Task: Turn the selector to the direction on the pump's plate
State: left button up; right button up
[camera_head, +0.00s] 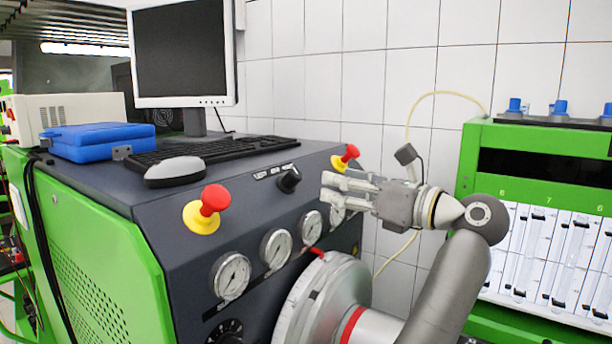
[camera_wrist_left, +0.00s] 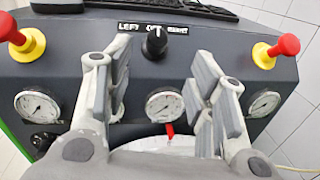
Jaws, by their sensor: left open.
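The selector (camera_head: 288,180) is a black knob on the sloped dark panel; in the wrist view, the knob (camera_wrist_left: 156,42) sits between the words LEFT and, apparently, RIGHT. Its white mark seems to point up, toward the middle position. My left gripper (camera_head: 328,188) is open and empty, just right of the selector in the head view. In the wrist view its spread fingers (camera_wrist_left: 151,78) stand on either side of the knob, apart from it. I cannot make out a pump plate with a direction in either view. My right gripper is in neither view.
Red stop buttons on yellow bases (camera_head: 208,207) (camera_head: 346,157) flank the selector. Round gauges (camera_head: 231,275) line the front below. A large pale round part (camera_head: 322,300) stands before the panel. A keyboard (camera_head: 215,150) and mouse (camera_head: 174,172) lie on top.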

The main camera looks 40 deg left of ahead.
aim_at(299, 176)
pick_arm(q)
jog(key=a+p, duration=0.5)
jog(key=a, duration=0.4)
jog(key=shift+a+r, duration=0.1)
jog(key=shift+a, duration=0.25)
jog(key=shift+a+p, duration=0.4)
jog(key=shift+a, duration=0.2)
jog(key=c, duration=1)
